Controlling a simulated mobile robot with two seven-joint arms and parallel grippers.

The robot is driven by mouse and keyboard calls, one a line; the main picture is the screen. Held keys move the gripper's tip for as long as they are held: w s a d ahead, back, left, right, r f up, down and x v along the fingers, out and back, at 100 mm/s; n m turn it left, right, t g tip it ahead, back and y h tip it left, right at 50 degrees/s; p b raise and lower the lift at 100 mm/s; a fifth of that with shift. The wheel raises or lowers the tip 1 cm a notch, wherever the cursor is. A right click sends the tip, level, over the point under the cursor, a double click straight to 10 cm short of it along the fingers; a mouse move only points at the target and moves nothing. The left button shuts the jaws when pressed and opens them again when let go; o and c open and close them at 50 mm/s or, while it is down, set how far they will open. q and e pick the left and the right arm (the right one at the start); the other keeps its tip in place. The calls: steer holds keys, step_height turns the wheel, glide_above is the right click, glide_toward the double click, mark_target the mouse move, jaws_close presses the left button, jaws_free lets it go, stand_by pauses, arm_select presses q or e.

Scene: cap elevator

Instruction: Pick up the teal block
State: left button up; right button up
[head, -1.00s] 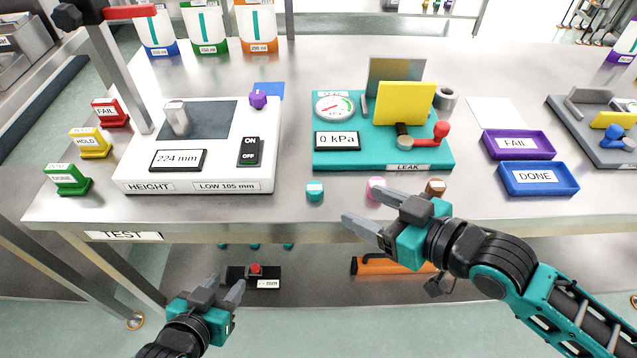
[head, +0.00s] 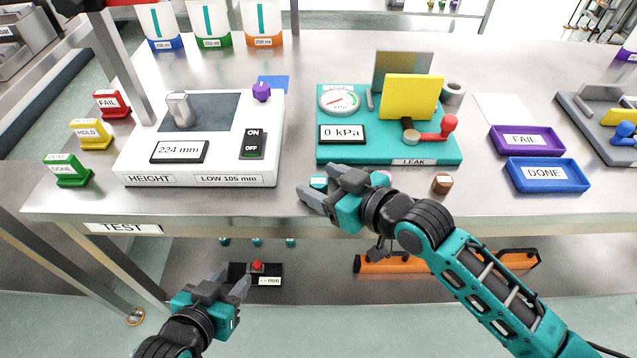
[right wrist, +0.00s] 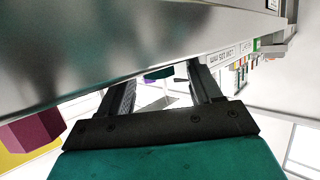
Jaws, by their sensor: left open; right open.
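The teal block (head: 318,183) is a small piece with a pale top near the front edge of the table. In the head view it shows between the fingertips of my right gripper (head: 315,179), and its lower part is hidden by a finger. The right gripper is open and holds nothing. I cannot tell its height against the block. In the right wrist view a small dark teal piece (right wrist: 159,73) shows between the open fingers; I cannot tell whether it is the block. My left gripper (head: 235,275) is open and empty, in front of the table and low.
Behind are the white height gauge (head: 225,181) and the teal leak tester (head: 340,156). The blue DONE tray (head: 547,187) and purple FAIL tray (head: 553,143) are farther right.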

mark_target(324, 186)
steer(key=shift+c, duration=0.5)
jaws_close()
steer(key=shift+r, duration=0.1)
steer(key=shift+r, duration=0.4)
arm_select(q)
steer(key=a+r+p, duration=0.1)
steer(key=p, duration=0.1)
steer(key=s+r+p, duration=0.1)
steer(key=p, duration=0.2)
steer(key=shift+a+r+y, duration=0.2)
steer(key=shift+a+y, duration=0.2)
arm_select(e)
step_height(324, 186, up, 19)
